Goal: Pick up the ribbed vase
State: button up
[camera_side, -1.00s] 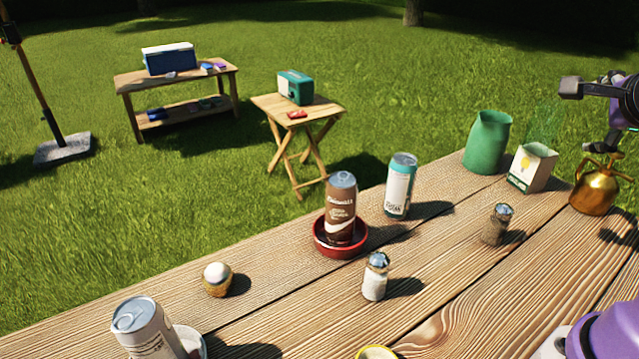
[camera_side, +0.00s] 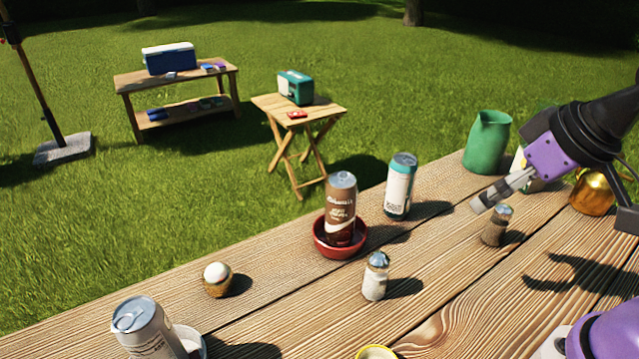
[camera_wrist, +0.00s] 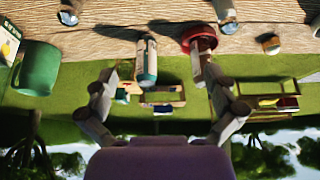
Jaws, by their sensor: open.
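A green vessel (camera_side: 487,142) stands upright at the far edge of the wooden table, in the back right of the side view. It is the only vase-like thing I see; ribs cannot be made out. In the wrist view the green vessel (camera_wrist: 37,68) is at the left edge. My gripper (camera_side: 488,197) is in the air above the table, in front of the vessel and apart from it, pointing down-left. In the wrist view my gripper (camera_wrist: 162,80) has its fingers spread, with nothing held between them.
A teal-and-white can (camera_side: 400,187), a brown can (camera_side: 341,208) in a red saucer (camera_side: 325,245), a salt shaker (camera_side: 375,277) and a pepper shaker (camera_side: 496,226) stand nearby. A brass pot (camera_side: 593,193) and a partly hidden carton (camera_side: 519,162) are at right.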

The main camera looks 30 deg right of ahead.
jog(key=w+d+r+m+h, duration=0.1)
jog(key=w+d+r+m, duration=0.25)
jog(key=d, duration=0.35)
jog(key=w+d+r+m+h, duration=0.15)
jog(key=w+d+r, duration=0.25)
jog(key=d, duration=0.4)
jog(key=d+m, duration=0.1)
jog(key=d, duration=0.5)
jog(key=d+f+m+g+h, duration=0.1)
jog(key=d, duration=0.5)
jog(key=d+f+m, duration=0.1)
jog(key=d+m, duration=0.1)
jog(key=d, duration=0.4)
jog(key=shift+d+f+h, duration=0.15)
jog(key=shift+f+h, duration=0.1)
jog(key=shift+h, duration=0.1)
jog(key=x, duration=0.5)
jog(key=shift+w+f, duration=0.2)
jog(key=shift+f, duration=0.2)
jog(key=c, duration=1.5)
